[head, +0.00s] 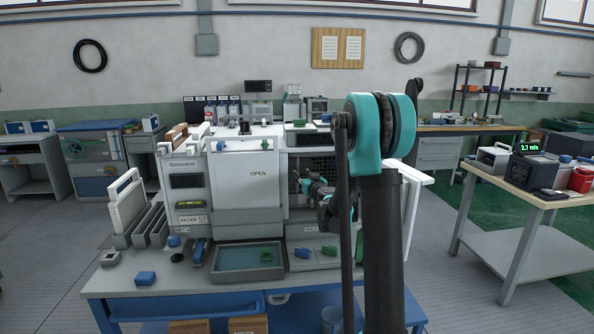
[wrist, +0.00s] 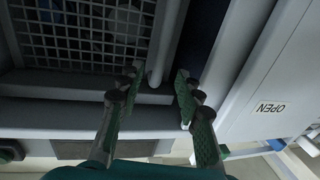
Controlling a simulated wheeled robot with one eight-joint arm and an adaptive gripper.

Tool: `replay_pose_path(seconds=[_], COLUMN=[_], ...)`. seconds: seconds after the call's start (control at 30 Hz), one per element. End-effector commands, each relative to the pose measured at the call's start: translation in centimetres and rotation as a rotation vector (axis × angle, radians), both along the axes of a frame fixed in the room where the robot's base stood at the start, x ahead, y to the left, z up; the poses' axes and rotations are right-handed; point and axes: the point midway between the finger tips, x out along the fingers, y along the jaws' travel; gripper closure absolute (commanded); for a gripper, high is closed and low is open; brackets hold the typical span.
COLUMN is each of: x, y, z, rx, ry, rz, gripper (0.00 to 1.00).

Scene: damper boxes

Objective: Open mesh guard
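The mesh guard (wrist: 90,35) is a light grey grid in a pale frame at the upper left of the wrist view, with pale round shapes behind it. It looks closed. A pale upright bar (wrist: 166,45), apparently its handle, runs along its right edge. My gripper (wrist: 158,82) is open, its green-padded fingers on either side of the bar's lower end; I cannot tell whether either finger touches it. In the head view the guard (head: 322,163) is a dark mesh behind my arm, partly hidden, and my gripper (head: 302,181) is in front of its left part.
The white panel marked OPEN (head: 246,192) stands just left of my gripper in the head view. A side table (head: 530,190) stands to the right.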

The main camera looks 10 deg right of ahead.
Motion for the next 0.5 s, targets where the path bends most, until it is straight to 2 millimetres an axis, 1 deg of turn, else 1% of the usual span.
replay_pose_path(seconds=[0.03,0.1,0.23,0.4,0.5], x=[1.1,2.4,4.5,6.2,6.7], y=[0.3,0.5,1.0,1.3,1.4], z=[0.0,0.0,0.0,0.0,0.0], rx=[0.000,0.000,0.000,0.000,0.000], ry=[0.000,0.000,0.000,0.001,0.001], rz=[0.001,0.001,0.001,0.000,0.000], gripper=[0.65,0.65,0.65,0.65,0.65])
